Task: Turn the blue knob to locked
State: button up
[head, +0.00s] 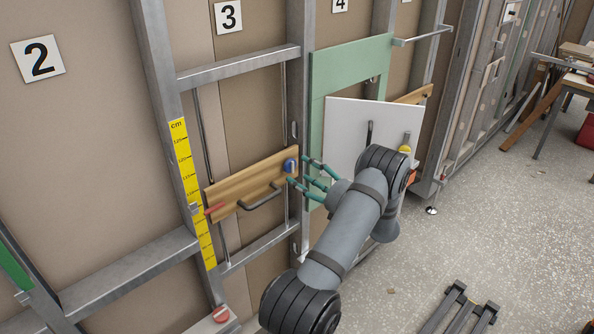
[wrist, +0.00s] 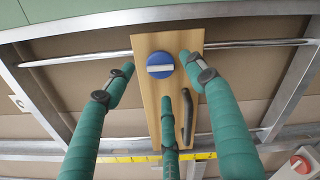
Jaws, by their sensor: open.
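The blue knob (head: 290,165) sits at the right end of a wooden board (head: 235,188) fixed across the wall frame. In the wrist view the knob (wrist: 160,65) is a round blue disc with a pale bar across it, near one end of the board (wrist: 148,107). My gripper (head: 308,172) is just right of the knob in the head view, its green fingers pointing at it. In the wrist view its three fingers (wrist: 158,75) are spread around the knob's area, open and empty, with no clear contact. I see no lock marking that I can read.
A dark handle (head: 262,198) is on the same board, below and left of the knob. A yellow centimetre scale (head: 190,180) stands left of it. A white panel (head: 345,125) with a yellow knob (head: 405,149) is to the right, close behind my arm.

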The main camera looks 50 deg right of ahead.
aim_at(293, 168)
jog(key=s+a, duration=0.1)
jog(key=s, duration=0.7)
jog(key=shift+a, duration=0.2)
jog(key=w, duration=0.4)
jog(key=w+d, duration=0.1)
jog(key=w, duration=0.3)
jog(key=w+d, duration=0.1)
jog(key=w, duration=0.3)
jog(key=shift+s, duration=0.1)
